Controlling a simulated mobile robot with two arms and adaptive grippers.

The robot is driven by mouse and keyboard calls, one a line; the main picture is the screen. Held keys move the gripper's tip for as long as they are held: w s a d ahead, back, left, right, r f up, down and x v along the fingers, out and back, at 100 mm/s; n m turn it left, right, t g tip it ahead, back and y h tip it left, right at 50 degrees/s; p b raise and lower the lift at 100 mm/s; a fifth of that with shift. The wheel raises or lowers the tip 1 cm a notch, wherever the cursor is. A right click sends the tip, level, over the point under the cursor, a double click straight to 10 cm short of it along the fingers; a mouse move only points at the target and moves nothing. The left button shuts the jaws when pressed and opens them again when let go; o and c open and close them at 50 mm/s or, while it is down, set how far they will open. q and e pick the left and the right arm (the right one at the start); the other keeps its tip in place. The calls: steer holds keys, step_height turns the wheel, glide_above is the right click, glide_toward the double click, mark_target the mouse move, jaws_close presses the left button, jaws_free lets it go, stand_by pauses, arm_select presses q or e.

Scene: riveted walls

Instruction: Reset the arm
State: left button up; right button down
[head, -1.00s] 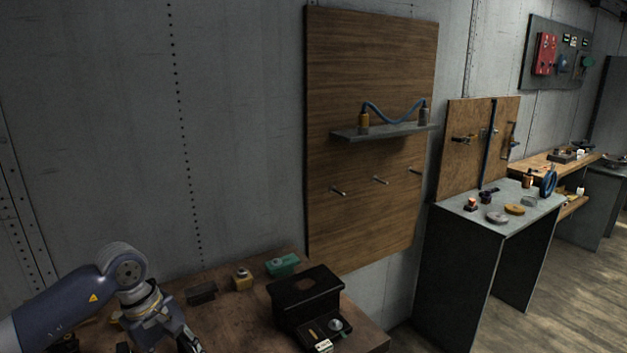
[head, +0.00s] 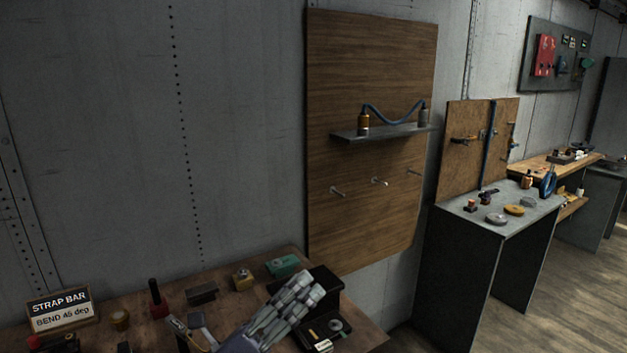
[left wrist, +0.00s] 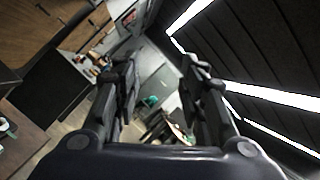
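My left gripper (head: 290,303) shows in the head view at the bottom, over the right part of the wooden workbench. It is grey and points up and to the right, in front of a black block-shaped fixture that it partly hides. In the left wrist view its two dark fingers (left wrist: 158,72) stand apart with nothing between them, so it is open and empty. That view looks tilted out over the room and ceiling lights. Most of my left arm is below the head picture. My right gripper is not in view.
A wooden wall panel (head: 370,230) with pegs and a shelf (head: 382,133) rises behind. A grey table (head: 470,212) stands right.

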arm_select(q)
steer(key=s+a+f+n+y, duration=0.3)
steer(key=a+f+n+y, duration=1.55)
steer(key=n, duration=0.75)
steer(key=s+f+n+g+h, duration=0.1)
steer(key=s+f+n+g, duration=0.35)
steer(key=s+f, duration=0.5)
steer(key=s+f+n+g+h, duration=0.1)
steer(key=s+f+n+g, duration=0.4)
steer(key=s, duration=0.7)
steer(key=s+f+m+g, duration=0.1)
steer(key=s+f+g, duration=0.2)
steer(key=f, duration=2.6)
steer(key=s+a+f+g, duration=0.1)
steer(key=s+a+f, duration=0.1)
steer(key=s+f, duration=1.2)
steer(key=shift+s+a+f, duration=0.25)
steer(key=shift+s+f, duration=0.1)
steer(key=shift+s, duration=0.85)
